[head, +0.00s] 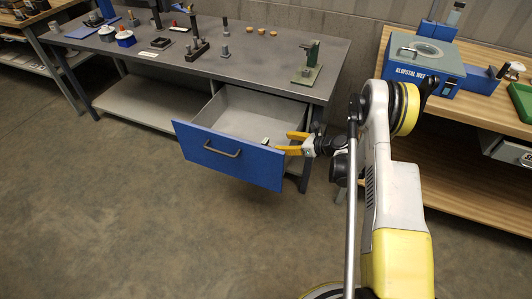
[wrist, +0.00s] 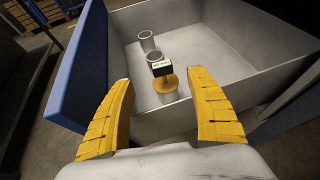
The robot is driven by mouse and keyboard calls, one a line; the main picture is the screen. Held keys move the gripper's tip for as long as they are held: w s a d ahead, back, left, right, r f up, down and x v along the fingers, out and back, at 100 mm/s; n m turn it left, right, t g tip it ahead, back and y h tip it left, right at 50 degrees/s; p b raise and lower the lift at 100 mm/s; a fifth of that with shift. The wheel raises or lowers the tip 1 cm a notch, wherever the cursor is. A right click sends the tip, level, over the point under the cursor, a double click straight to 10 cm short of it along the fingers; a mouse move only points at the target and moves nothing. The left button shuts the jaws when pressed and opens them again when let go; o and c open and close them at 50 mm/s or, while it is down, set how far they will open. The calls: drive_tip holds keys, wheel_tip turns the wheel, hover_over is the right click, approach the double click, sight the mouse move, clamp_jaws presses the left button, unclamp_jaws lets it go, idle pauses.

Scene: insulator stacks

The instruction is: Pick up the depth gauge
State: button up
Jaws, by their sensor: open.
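The blue-fronted drawer (head: 228,155) is open under the grey bench. In the head view my gripper (head: 284,142) is at the drawer's right side.
The grey bench top (head: 265,45) carries several small parts, including a green-based stand (head: 308,62) at its right end. A wooden bench (head: 470,75) with a blue-grey box (head: 424,64) stands at the right. The floor before the drawer is clear.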

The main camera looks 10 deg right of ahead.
sight(267, 141)
drive_tip(key=b+x, duration=0.2)
drive_tip(key=x, duration=0.3)
drive_tip(key=shift+w+a+f, duration=0.15)
drive_tip(key=shift+w+f, duration=0.1)
drive_tip(key=shift+f, duration=0.05)
drive_tip(key=b+x, duration=0.2)
drive_tip(key=x, duration=0.3)
drive_tip(key=shift+f+b, duration=0.25)
drive_tip(key=shift+b, duration=0.1)
drive_tip(key=shift+r, duration=0.15)
clamp_jaws()
